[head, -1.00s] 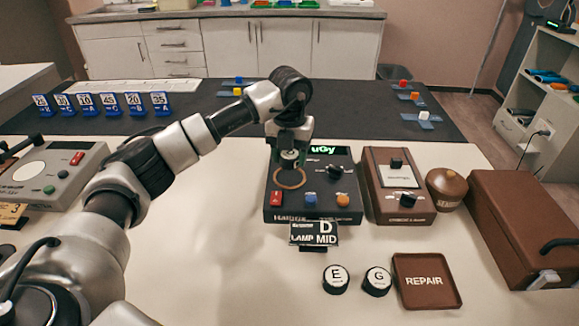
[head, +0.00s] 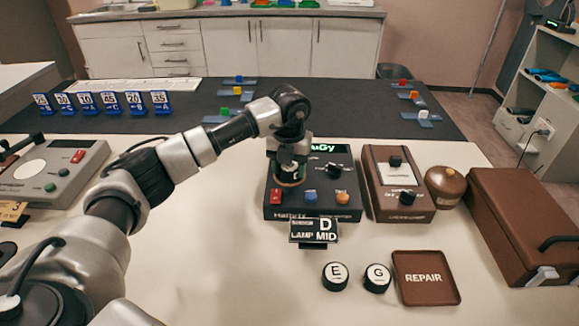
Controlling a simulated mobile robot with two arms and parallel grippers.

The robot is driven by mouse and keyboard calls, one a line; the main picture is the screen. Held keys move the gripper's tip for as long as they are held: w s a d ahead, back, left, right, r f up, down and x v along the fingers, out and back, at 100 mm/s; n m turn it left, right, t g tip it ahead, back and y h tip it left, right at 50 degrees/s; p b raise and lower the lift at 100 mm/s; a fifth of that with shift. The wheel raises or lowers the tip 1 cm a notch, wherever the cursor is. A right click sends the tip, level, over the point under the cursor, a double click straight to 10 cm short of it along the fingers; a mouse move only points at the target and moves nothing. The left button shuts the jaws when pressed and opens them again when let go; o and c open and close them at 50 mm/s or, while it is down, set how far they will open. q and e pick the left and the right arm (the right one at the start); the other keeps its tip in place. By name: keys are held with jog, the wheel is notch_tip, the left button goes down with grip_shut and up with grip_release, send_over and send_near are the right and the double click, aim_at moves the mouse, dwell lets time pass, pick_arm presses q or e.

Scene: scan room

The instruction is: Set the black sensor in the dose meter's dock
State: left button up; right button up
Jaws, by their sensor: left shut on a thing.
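The dose meter (head: 325,212) is a dark box with a lit "uGy" display, a red button, and blue and orange knobs. Its dock is a copper-coloured ring (head: 290,184) at the left of the top face, now mostly covered. My left gripper (head: 291,166) is shut on the black sensor (head: 291,175), a short black cylinder with a pale lettered top. The sensor is at the ring, with the ring's front edge showing below it. I cannot tell whether it is fully seated. My right gripper is not in view.
A sign (head: 314,231) reading "D LAMP MID" stands before the meter. Two black discs, E (head: 336,276) and G (head: 377,278), lie in front beside a brown REPAIR tray (head: 427,279). A brown meter (head: 399,190) stands close on the right.

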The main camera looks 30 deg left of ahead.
pick_arm(q)
jog(key=o, duration=0.7)
jog(key=shift+s+d+f, duration=0.1)
jog(key=shift+s+f, duration=0.1)
jog(key=shift+f, duration=0.45)
jog(key=shift+o, duration=1.3)
jog(key=shift+d, duration=0.15)
jog(key=shift+a+r, duration=0.2)
jog(key=shift+r, duration=0.05)
notch_tip(320, 180, up, 13)
jog(key=shift+w, duration=0.2)
jog(key=shift+a, duration=0.1)
